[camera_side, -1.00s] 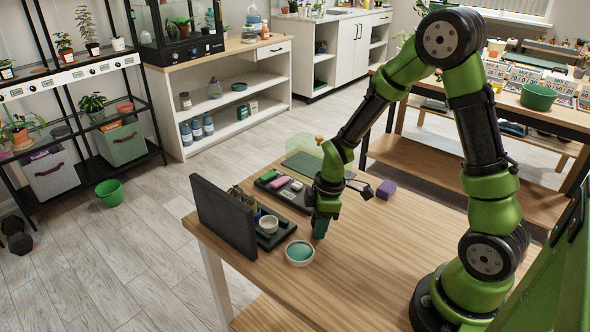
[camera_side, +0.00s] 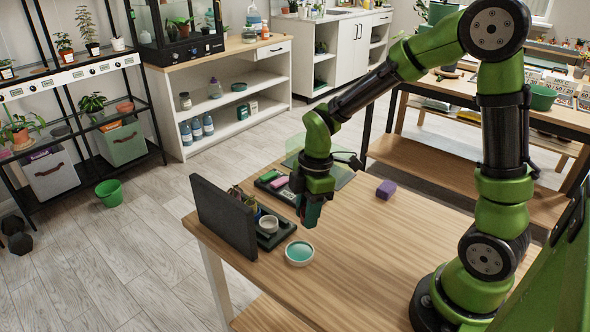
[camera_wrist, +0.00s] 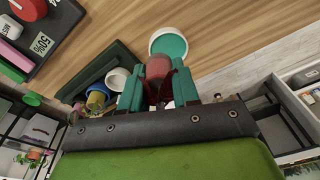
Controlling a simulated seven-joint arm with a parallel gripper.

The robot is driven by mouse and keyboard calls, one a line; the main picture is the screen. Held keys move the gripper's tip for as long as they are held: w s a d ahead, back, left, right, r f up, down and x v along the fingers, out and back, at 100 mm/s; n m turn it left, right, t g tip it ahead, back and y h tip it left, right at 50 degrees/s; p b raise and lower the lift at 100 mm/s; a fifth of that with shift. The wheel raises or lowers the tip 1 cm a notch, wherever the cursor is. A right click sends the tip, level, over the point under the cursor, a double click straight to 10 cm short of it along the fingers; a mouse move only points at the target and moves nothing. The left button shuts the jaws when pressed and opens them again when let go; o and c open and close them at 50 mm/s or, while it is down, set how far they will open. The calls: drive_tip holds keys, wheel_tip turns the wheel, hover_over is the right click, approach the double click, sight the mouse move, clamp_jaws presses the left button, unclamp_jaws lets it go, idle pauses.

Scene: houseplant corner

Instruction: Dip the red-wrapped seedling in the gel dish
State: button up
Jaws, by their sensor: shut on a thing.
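My gripper (camera_side: 310,214) hangs above the table, behind and slightly right of the gel dish (camera_side: 299,253) in the side view. The gel dish is a shallow white bowl with teal gel. In the wrist view, the teal fingers of my gripper (camera_wrist: 157,90) are shut on the red-wrapped seedling (camera_wrist: 158,68). The red wrap shows between the fingers. The gel dish (camera_wrist: 168,42) appears just beyond the red wrap there. In the side view the fingers mostly hide the seedling. Its lower end looks clear of the table and apart from the dish.
A dark upright panel (camera_side: 222,216) stands at the table's left edge, beside a dark tray with a white cup (camera_side: 268,225). A second tray holds a pink block (camera_side: 278,182). A purple block (camera_side: 386,189) lies further back.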

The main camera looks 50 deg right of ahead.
sight(298, 253)
drive_tip(key=a+n, duration=0.2)
drive_tip(key=n, duration=0.1)
drive_tip(key=shift+s+a+f+n, duration=0.2)
drive_tip(key=shift+a+f+n, duration=0.1)
drive_tip(key=shift+a+f, duration=0.1)
drive_tip(key=shift+n, duration=0.4)
drive_tip(key=shift+f, duration=2.5)
drive_tip(key=shift+f, duration=0.5)
drive_tip(key=shift+r, duration=0.15)
drive_tip(key=shift+r, duration=2.85)
